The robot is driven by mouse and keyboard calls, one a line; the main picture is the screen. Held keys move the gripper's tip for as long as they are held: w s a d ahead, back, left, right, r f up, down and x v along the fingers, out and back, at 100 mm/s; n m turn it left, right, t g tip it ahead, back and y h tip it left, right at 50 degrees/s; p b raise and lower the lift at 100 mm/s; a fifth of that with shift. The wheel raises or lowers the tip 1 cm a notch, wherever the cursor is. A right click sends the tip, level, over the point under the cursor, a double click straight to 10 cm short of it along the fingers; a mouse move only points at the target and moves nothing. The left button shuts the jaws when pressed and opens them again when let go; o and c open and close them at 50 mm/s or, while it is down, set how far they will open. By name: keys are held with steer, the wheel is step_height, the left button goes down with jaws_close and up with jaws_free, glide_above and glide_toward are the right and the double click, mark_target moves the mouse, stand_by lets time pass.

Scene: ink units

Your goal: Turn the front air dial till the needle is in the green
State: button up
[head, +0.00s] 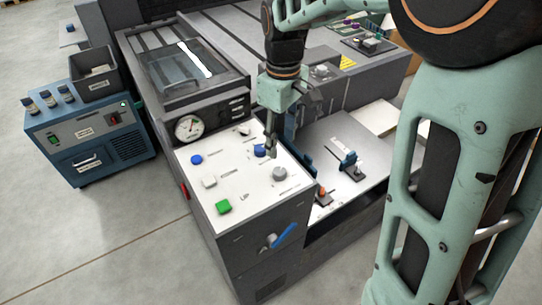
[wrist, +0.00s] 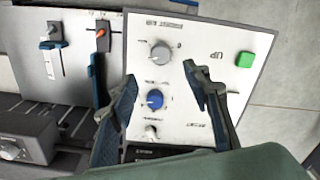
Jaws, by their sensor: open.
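The white control panel (head: 238,185) has a grey dial (head: 279,174) nearer its front edge and a blue dial (head: 260,151) behind it. In the wrist view the grey dial (wrist: 160,53) and the blue dial (wrist: 155,99) lie in line, with a small white knob (wrist: 150,131) beyond. Their labels are too small to read surely. The round gauge (head: 188,127) stands behind the panel; its needle position is too small to tell. My gripper (head: 270,152) is above the panel by the blue dial. Its fingers (wrist: 160,74) are open and empty, spread either side of the dial row.
A blue-handled lever (head: 284,236) is on the front face. A lower plate with small clamps (head: 348,160) lies right. A blue cabinet (head: 90,140) stands left.

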mark_target(280, 171)
step_height(280, 171, down, 11)
steer(key=shift+r, duration=0.1)
stand_by(0.4)
steer(key=c, duration=1.2)
steer(key=shift+o, duration=0.2)
steer(key=m+b, duration=0.1)
steer(key=m, duration=0.4)
steer(key=o, duration=1.2)
steer(key=shift+c, duration=0.2)
step_height(280, 171, up, 12)
